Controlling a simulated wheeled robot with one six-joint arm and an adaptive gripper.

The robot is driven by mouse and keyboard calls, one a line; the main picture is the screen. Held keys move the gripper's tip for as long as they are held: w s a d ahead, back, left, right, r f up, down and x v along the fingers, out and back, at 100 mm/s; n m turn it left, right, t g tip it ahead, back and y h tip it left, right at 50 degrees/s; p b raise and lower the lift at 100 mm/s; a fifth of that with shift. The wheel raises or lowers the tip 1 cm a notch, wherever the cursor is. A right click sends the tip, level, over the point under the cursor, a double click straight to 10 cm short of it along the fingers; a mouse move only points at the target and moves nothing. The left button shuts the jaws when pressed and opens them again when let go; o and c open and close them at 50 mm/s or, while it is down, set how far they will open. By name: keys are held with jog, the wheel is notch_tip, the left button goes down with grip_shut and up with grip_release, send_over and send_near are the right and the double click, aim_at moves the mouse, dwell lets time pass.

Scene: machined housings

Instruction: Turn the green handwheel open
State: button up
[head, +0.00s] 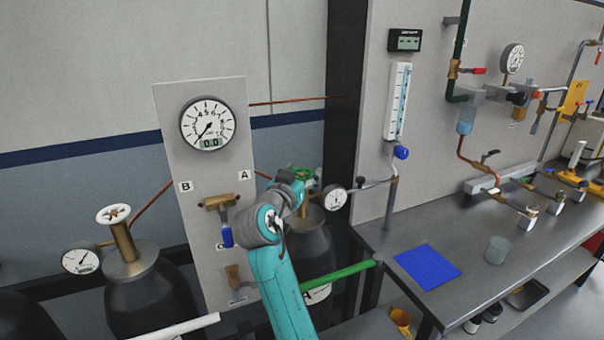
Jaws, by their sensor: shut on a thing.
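The green handwheel (304,172) sits on top of the dark gas cylinder (306,248) at the middle of the head view, below and right of the label A. My gripper (296,183) is at the handwheel, shut on its near left side. My teal and grey arm comes up from the bottom and hides part of the cylinder, the valve and the fingers. A small round gauge (335,198) sits just right of the valve.
A second cylinder (150,288) with a white handwheel (113,215) stands at left, labelled B. A panel (176,138) with a large dial (207,123) and a blue-handled valve (226,234) stands between them. A dark post (343,120) and the bench (385,241) are close on the right.

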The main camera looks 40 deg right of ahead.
jog(key=shift+n+t+y, duration=0.3)
jog(key=shift+t, duration=0.1)
jog(key=n+t+y, duration=0.4)
jog(key=t, duration=0.1)
jog(key=shift+s+d+y, duration=0.1)
jog(key=shift+y, duration=0.2)
jog(key=n+t+y, duration=0.1)
jog(key=n+y, duration=0.1)
jog(key=y, duration=0.1)
jog(key=n+t+y, duration=0.2)
jog(key=n+y, duration=0.1)
jog(key=shift+y, duration=0.3)
jog(key=n+y, duration=0.2)
jog(key=y, duration=0.1)
jog(key=n+y, duration=0.2)
jog(key=y, duration=0.2)
jog(key=shift+n, duration=0.3)
jog(key=shift+n+g+y, duration=0.65)
jog(key=shift+n+y, duration=0.5)
jog(key=shift+y, duration=0.55)
jog(key=shift+n+g+y, duration=0.65)
jog(key=shift+n+y, duration=0.5)
jog(key=shift+y, duration=0.55)
jog(key=o, duration=1.1)
jog(key=shift+o, duration=0.3)
